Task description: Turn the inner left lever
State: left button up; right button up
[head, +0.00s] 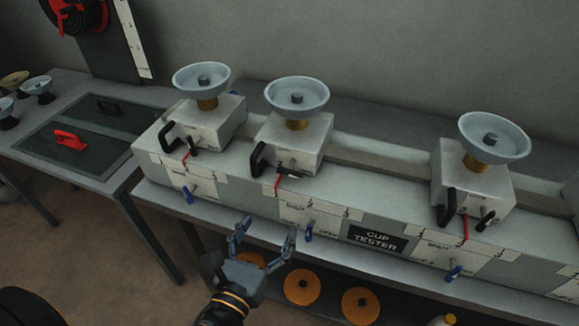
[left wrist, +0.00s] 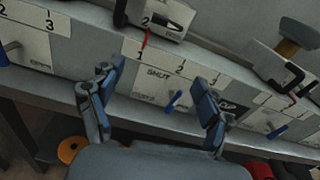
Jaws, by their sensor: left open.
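Blue levers sit on the front face of the long grey cup tester (head: 352,203). The leftmost lever (head: 188,194) hangs under the left unit. Another blue lever (head: 309,231) is below the middle cup unit, beside a "SHUT/OPEN" label; it also shows in the left wrist view (left wrist: 174,101). My left gripper (head: 266,234) is open and empty in front of the tester, its fingers pointing at the face. In the head view this second lever is just right of the fingers. In the left wrist view it appears between the two fingers, apparently not touched. My right gripper is out of view.
A third blue lever (head: 453,272) is farther right, past the "CUP TESTER" sign (head: 376,240). Three units with grey cups (head: 297,94) and black handles stand on top. Orange discs (head: 302,287) lie on the shelf below. A side table (head: 95,166) stands at left.

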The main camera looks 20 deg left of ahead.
aim_at(289, 169)
pick_arm(q)
jog(key=shift+m+t, duration=0.3)
jog(key=shift+m, duration=0.1)
jog(key=w+r+p, duration=0.1)
jog(key=w, duration=0.3)
jog(key=w+r+p, duration=0.1)
jog(key=w, duration=0.3)
jog(key=w+r+p, duration=0.1)
jog(key=w+p, duration=0.1)
jog(key=w, duration=0.2)
jog(key=shift+w+d, duration=0.1)
jog(key=shift+w, duration=0.65)
jog(key=c, duration=1.2)
